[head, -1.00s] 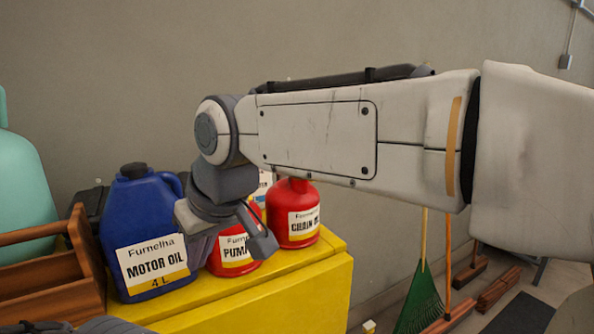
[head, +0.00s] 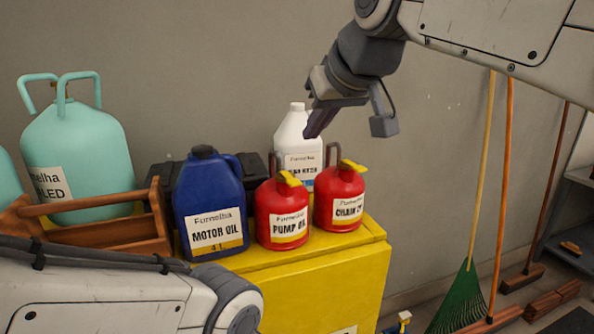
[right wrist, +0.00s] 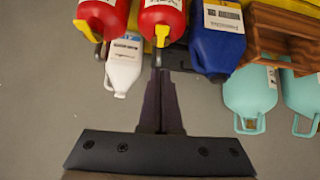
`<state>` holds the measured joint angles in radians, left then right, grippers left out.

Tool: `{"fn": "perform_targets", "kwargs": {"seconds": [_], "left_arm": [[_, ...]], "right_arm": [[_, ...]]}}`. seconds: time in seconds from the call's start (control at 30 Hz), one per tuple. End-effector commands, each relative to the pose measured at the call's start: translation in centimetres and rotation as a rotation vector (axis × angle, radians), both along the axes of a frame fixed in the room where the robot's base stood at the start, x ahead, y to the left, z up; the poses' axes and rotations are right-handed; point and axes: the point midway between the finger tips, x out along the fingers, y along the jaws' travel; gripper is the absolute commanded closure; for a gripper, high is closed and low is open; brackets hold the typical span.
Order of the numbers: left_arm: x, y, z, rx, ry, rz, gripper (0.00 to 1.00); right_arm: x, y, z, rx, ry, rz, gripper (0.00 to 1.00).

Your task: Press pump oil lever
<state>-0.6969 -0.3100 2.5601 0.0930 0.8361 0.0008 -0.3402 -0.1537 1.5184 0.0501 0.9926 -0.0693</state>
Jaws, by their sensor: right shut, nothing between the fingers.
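The pump oil can (head: 283,215), red with a white label, stands on the yellow cabinet between the motor oil jug and the chain oil can. Its yellow lever (head: 290,178) slants up at the top. In the right wrist view the can (right wrist: 160,15) and its yellow lever (right wrist: 162,35) lie just beyond my fingertips. My right gripper (head: 311,132) is shut and empty, above and behind the red cans, in front of the white bottle. It also shows in the right wrist view (right wrist: 156,75). My left arm enters at lower left; its gripper is out of view.
The similar red chain oil can (head: 341,196) is close on the right. The blue motor oil jug (head: 209,205) is close on the left, with a wooden toolbox (head: 150,225) beyond. A white bottle (head: 298,145) stands behind. The yellow cabinet (head: 320,285) has some bare top in front.

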Motion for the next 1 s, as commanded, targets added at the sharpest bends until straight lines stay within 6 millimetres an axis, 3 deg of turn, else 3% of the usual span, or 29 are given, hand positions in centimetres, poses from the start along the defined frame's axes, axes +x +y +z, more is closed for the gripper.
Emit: {"fn": "perform_targets", "kwargs": {"seconds": [0.43, 0.7, 1.0], "left_arm": [[0.0, 0.0, 2.3, 0.000, 0.000, 0.001, 1.00], [0.0, 0.0, 2.7, 0.000, 0.000, 0.001, 1.00], [0.0, 0.0, 2.7, 0.000, 0.000, 0.001, 1.00]], "right_arm": [[5.9, 2.7, -6.4, -0.002, 0.007, 0.004, 1.00], [5.7, 2.6, -9.7, -0.001, 0.003, 0.003, 1.00], [5.7, 2.6, -10.3, 0.000, 0.001, 0.003, 1.00]]}}
